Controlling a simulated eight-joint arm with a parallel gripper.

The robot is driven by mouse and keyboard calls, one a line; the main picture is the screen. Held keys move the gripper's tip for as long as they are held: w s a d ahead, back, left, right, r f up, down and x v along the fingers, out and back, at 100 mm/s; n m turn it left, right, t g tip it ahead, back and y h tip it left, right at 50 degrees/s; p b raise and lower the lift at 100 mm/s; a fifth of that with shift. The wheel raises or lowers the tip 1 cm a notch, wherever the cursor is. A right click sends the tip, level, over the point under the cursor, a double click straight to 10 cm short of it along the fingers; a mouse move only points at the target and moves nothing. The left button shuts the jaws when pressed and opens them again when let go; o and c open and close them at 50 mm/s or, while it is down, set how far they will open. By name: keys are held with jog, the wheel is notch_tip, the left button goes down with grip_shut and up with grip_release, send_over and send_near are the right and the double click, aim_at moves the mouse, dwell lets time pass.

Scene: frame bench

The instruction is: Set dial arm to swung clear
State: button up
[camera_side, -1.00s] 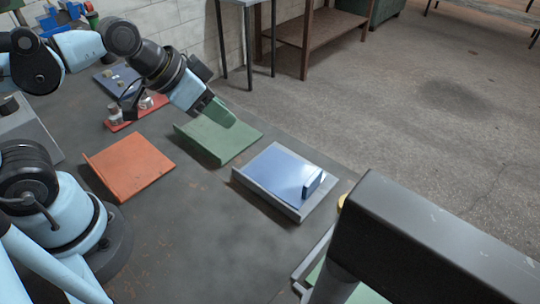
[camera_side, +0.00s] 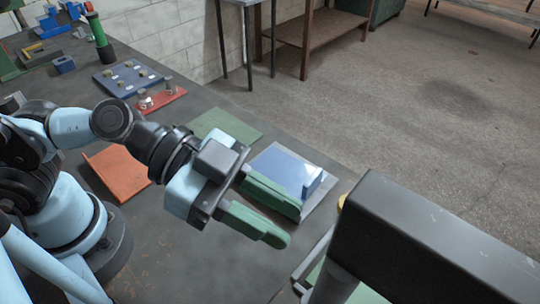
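My gripper (camera_side: 290,225) is open, its two long green fingers spread apart with nothing visible between them. It is over the bench, at the near side of the blue plate (camera_side: 283,166), and points right toward the big black beam. I cannot pick out the dial arm with certainty. A small yellow round piece (camera_side: 341,202) shows at the left edge of the black beam (camera_side: 430,240), which hides most of it. The beam fills the lower right corner.
A grey frame with a green panel (camera_side: 362,294) lies under the beam. A green plate (camera_side: 228,124), an orange plate (camera_side: 116,172), a red strip with metal posts (camera_side: 160,101) and a dark blue board (camera_side: 127,77) lie on the bench. Floor is open beyond the bench's right edge.

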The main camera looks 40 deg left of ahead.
jog(key=x, duration=1)
jog(key=shift+d+f, duration=0.25)
jog(key=shift+d, duration=0.05)
dwell(0.4)
jog(key=shift+c, duration=0.4)
jog(key=shift+w, duration=0.1)
grip_shut()
